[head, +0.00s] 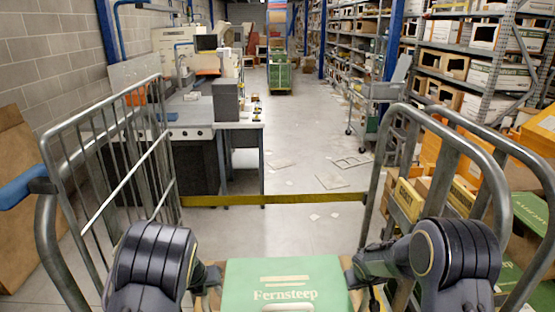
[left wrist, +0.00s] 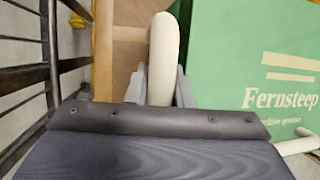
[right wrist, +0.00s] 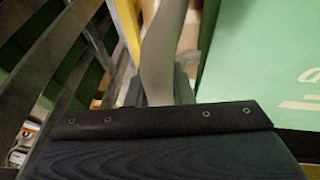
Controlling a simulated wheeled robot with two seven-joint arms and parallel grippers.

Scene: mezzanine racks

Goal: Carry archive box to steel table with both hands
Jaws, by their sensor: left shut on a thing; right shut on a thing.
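The archive box (head: 286,283), green with a white "Fernsteep" label, is at the bottom centre of the head view, between my two grippers. Its green face also shows in the left wrist view (left wrist: 255,60) and the right wrist view (right wrist: 270,75). My left gripper (head: 208,277) is shut on the pale handle (left wrist: 163,55) at the box's left side. My right gripper (head: 356,276) is shut on the pale handle (right wrist: 158,50) at its right side. A grey-topped table (head: 190,133), likely the steel table, stands ahead on the left. The box's underside is hidden.
Tubular cage sides (head: 163,165) flank me left and right, with a yellow bar (head: 270,199) across in front. Cartons and yellow bins (head: 408,198) fill the right. Flat pieces (head: 330,181) litter the aisle floor. A cart (head: 373,92) and racks stand further right.

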